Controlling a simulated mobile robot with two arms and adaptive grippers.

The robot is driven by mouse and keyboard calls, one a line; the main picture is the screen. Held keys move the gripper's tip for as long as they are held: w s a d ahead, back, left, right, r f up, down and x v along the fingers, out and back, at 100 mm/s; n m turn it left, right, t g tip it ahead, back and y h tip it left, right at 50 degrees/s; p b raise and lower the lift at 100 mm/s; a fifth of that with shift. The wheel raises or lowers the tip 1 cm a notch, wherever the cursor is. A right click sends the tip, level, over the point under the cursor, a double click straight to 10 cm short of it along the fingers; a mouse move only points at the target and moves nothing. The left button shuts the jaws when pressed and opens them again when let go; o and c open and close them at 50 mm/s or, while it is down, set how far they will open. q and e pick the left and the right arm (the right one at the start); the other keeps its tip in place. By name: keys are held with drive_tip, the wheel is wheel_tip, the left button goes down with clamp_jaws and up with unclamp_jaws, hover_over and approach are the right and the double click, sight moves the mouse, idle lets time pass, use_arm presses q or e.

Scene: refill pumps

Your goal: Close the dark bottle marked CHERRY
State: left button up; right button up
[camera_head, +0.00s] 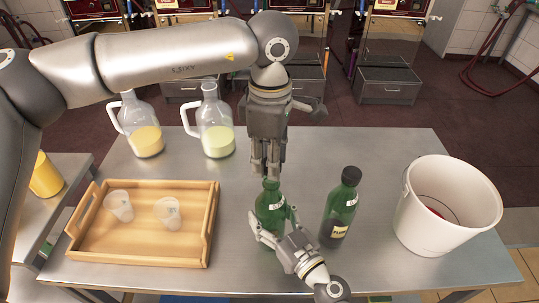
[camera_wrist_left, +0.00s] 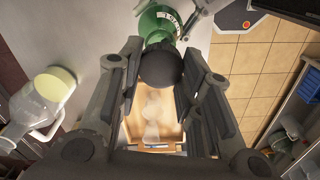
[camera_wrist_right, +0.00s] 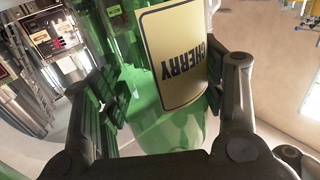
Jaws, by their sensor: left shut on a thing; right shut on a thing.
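The green bottle marked CHERRY (camera_wrist_right: 180,65) stands on the steel table; in the head view (camera_head: 269,203) it is upright, front of centre. My right gripper (camera_head: 273,222) is shut around its body from the front, with the label between the fingers in the right wrist view. My left gripper (camera_head: 266,172) points straight down over the bottle's top. It is shut on a dark cap (camera_wrist_left: 160,65), which in the left wrist view lines up with the bottle neck. I cannot tell whether the cap is seated on the neck; the fingers hide it in the head view.
A second green bottle (camera_head: 339,209) with a black cap stands close on the right. A white bucket (camera_head: 447,208) is farther right. A wooden tray (camera_head: 140,258) with two cups is at left. Two glass jugs (camera_head: 143,125) (camera_head: 214,125) stand behind.

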use_arm(q)
drive_tip(key=shift+f, duration=0.25)
idle(0.3)
drive_tip(key=shift+f, duration=0.8)
drive_tip(key=shift+f, duration=0.6)
use_arm(e)
clamp_jaws()
use_arm(q)
drive_tip(key=m, duration=1.2)
drive_tip(key=shift+w+d+m, duration=0.1)
drive_tip(key=shift+d+m, duration=0.05)
drive_tip(key=shift+m, duration=0.25)
drive_tip(key=m, duration=1.3)
drive_tip(key=shift+d, duration=0.15)
